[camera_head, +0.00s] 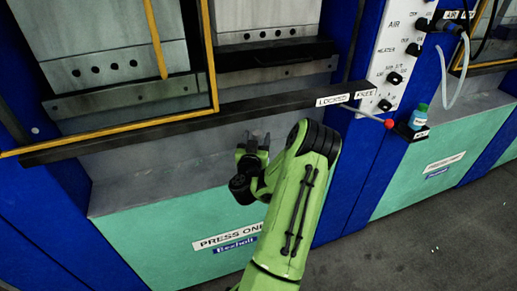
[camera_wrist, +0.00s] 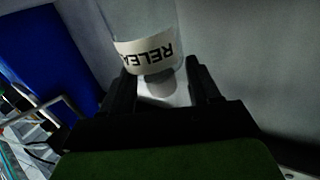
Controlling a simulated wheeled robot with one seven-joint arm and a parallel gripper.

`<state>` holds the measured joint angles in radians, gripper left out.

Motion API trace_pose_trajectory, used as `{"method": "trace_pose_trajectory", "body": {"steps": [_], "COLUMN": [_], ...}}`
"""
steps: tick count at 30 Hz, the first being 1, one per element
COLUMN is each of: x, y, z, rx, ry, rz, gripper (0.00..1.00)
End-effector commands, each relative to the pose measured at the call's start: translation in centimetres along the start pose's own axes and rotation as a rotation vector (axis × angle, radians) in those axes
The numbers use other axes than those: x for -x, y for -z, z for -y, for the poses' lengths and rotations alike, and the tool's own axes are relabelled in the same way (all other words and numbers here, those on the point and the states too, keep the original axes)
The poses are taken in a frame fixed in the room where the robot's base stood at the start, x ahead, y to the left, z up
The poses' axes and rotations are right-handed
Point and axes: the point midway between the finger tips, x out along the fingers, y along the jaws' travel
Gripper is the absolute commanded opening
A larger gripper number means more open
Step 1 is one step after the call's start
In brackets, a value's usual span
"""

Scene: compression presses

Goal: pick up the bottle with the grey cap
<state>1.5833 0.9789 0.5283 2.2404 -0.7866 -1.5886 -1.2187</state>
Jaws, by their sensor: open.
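In the wrist view, a pale, clear-looking bottle (camera_wrist: 148,18) with a white label reading "RELEA…" stands just beyond my gripper (camera_wrist: 163,80). The label appears upside down in this view. The bottle's grey cap (camera_wrist: 160,78) lies between the two dark fingers, with visible gaps at its sides. The top of the frame cuts off the rest of the bottle. In the head view, my gripper (camera_head: 254,142) is open over the grey ledge of press one. I cannot make out the grey-capped bottle there.
Another bottle, with a green cap (camera_head: 422,107), stands in a small black holder at the right, below the control panel (camera_head: 398,55). A red-knobbed lever (camera_head: 388,124) sticks out at right.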

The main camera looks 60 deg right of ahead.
Motion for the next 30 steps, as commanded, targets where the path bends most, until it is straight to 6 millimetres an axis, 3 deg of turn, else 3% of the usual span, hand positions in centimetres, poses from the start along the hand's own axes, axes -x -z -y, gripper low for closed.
{"method": "trace_pose_trajectory", "body": {"steps": [2, 14, 30], "x": [0.0, 0.0, -0.6], "y": [0.0, 0.1, 1.1], "z": [0.0, 0.0, -0.4], "rx": [0.000, 0.000, 0.002], "ry": [0.000, 0.000, 0.008], "rz": [0.000, -0.001, -0.002], "gripper": [0.61, 0.00, 0.00]}}
